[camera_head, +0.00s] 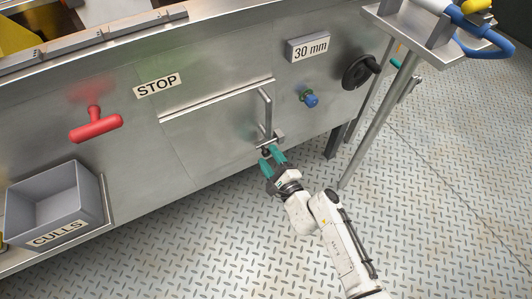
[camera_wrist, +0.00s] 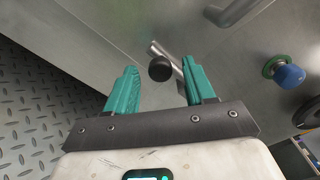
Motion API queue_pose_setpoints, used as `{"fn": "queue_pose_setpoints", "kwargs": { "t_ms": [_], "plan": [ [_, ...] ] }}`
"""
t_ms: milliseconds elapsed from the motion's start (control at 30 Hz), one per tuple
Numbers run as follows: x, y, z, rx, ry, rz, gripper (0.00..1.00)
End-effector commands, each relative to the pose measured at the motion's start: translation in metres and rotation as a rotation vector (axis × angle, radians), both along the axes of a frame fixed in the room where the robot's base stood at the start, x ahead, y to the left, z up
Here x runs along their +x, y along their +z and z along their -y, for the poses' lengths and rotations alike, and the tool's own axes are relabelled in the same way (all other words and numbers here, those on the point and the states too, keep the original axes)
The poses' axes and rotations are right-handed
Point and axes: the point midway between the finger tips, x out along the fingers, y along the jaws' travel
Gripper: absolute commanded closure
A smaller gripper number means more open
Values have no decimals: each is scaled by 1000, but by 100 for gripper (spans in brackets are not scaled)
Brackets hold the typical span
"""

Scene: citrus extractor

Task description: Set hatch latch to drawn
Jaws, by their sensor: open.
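The hatch (camera_head: 218,130) is a steel panel in the machine's front, with a vertical bar handle (camera_head: 265,112) near its right side. The hatch latch is a small metal bolt at the hatch's lower right; in the wrist view the bolt (camera_wrist: 168,55) carries a dark round knob (camera_wrist: 160,69). My gripper (camera_head: 272,155) has teal fingers and is at the latch. In the wrist view the fingers (camera_wrist: 162,88) are apart, with the knob showing between and beyond them. I cannot tell whether either finger touches the knob.
A red T-handle (camera_head: 96,124) is left of the hatch. A grey CULLS bin (camera_head: 55,205) stands at lower left. A blue knob (camera_head: 310,99) and a black handwheel (camera_head: 358,72) are to the right. A stand's leg (camera_head: 378,120) stands right of my arm. The tread-plate floor is open.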

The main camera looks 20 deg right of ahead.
Motion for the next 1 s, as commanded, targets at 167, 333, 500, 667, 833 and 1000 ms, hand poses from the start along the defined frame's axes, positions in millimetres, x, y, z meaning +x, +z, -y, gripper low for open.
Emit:
{"fn": "queue_pose_setpoints", "kwargs": {
  "t_ms": [167, 333, 500, 667, 833, 1000],
  "plan": [
    [21, -1, -3, -1, 1, 1, 46],
    [27, 0, -4, -1, 1, 1, 46],
    [27, 0, -4, -1, 1, 1, 46],
    [27, 0, -3, -1, 1, 1, 55],
    [27, 0, -3, -1, 1, 1, 71],
    [27, 0, -3, 0, 0, 0, 87]
  ]
}}
